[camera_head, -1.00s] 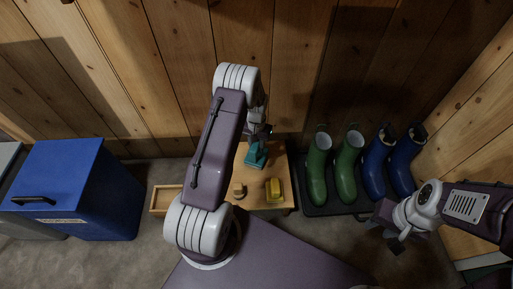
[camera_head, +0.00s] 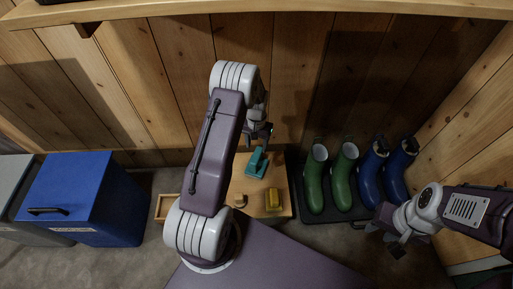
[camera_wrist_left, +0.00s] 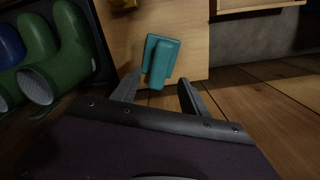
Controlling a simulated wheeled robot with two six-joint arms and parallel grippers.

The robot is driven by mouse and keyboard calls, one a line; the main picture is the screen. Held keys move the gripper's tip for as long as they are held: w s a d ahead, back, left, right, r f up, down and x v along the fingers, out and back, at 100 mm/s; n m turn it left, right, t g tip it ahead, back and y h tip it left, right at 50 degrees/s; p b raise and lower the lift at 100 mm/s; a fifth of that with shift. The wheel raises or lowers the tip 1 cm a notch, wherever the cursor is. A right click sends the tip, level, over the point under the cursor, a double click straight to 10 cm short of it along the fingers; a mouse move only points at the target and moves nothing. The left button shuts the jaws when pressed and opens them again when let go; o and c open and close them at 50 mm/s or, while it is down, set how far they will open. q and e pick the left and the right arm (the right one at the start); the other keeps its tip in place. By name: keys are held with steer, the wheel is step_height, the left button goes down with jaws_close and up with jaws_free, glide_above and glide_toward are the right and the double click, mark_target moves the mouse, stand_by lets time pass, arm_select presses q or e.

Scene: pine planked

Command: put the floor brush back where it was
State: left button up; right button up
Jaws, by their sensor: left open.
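A teal brush-like piece (camera_head: 257,162), a flat block with a handle on top, lies on the small wooden table (camera_head: 284,178). I take it for the floor brush, though its bristles do not show. My left gripper (camera_head: 260,134) is open and empty, over the table's wall side. In the left wrist view its fingers (camera_wrist_left: 160,84) stand apart, with the teal piece (camera_wrist_left: 160,60) just beyond the tips and no visible grip on it. My right gripper (camera_head: 386,240) hangs at the right, in front of the boots, with its fingers apart and nothing between them.
The table also holds a yellow block-like item (camera_head: 273,199) and a small wooden item (camera_head: 240,201). Green boots (camera_head: 315,180) and blue boots (camera_head: 371,180) stand right of it on a dark tray. A blue bin (camera_head: 85,200) stands left. A wooden shelf (camera_head: 250,9) crosses the top.

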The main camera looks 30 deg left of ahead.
arm_select(q)
steer(key=s+d+r+m, duration=0.1)
steer(key=s+d+r, duration=0.3)
steer(key=r, duration=0.3)
steer(key=s+d+r, duration=0.4)
steer(key=s+r, duration=0.1)
steer(key=r, duration=0.2)
steer(key=s+d+r+t, duration=0.1)
steer(key=s+d+r, duration=0.1)
steer(key=s, duration=0.7)
steer(key=shift+s+d+r+m+p, duration=0.2)
steer(key=shift+d+r+m+p, duration=0.1)
steer(key=shift+d+p, duration=0.15)
arm_select(e)
steer(key=shift+r, duration=0.85)
